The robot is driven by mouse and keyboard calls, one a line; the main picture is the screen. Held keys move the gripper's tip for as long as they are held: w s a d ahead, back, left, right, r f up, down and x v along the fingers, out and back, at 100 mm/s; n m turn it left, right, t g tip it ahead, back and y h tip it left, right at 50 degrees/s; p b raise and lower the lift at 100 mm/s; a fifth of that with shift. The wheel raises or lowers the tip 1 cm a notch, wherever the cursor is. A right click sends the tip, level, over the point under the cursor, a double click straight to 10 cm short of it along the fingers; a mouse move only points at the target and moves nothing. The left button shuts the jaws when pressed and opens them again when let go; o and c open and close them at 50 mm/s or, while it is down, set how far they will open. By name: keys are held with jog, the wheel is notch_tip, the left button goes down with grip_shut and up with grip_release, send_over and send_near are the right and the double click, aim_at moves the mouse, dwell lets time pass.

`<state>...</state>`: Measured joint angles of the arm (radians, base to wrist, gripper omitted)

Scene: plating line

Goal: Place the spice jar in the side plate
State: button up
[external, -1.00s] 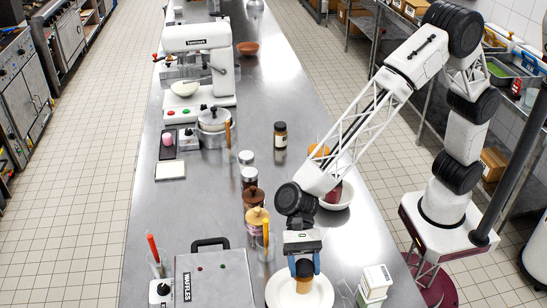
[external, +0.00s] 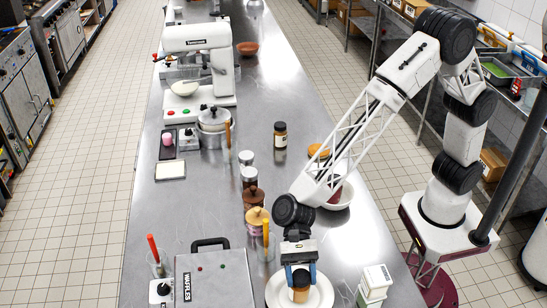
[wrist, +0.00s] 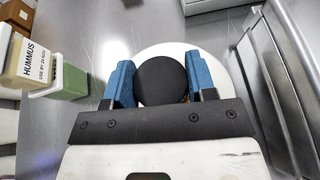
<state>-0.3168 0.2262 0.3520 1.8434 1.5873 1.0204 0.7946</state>
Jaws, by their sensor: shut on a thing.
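The spice jar (external: 300,284), brownish with a dark lid, is between the blue fingers of my gripper (external: 299,273) in the external view. In the wrist view its round black lid (wrist: 162,80) fills the gap between the fingers (wrist: 161,84). My gripper is shut on the jar, which looks about upright. The white side plate (external: 323,294) is under the jar at the bottom of the external view. Its rim also shows beyond the jar in the wrist view (wrist: 165,49). I cannot tell whether the jar's base touches the plate; the base is hidden in the wrist view.
A waffle maker (external: 213,280) stands left of the plate. A labelled hummus tub (wrist: 28,62) and a green container (wrist: 70,82) are close on the other side.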

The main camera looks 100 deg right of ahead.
dwell(0.3)
jog(key=o, duration=1.1)
jog(key=shift+f, duration=0.1)
jog(key=shift+o, duration=0.2)
jog(key=v, duration=1.2)
jog(key=shift+s, duration=0.1)
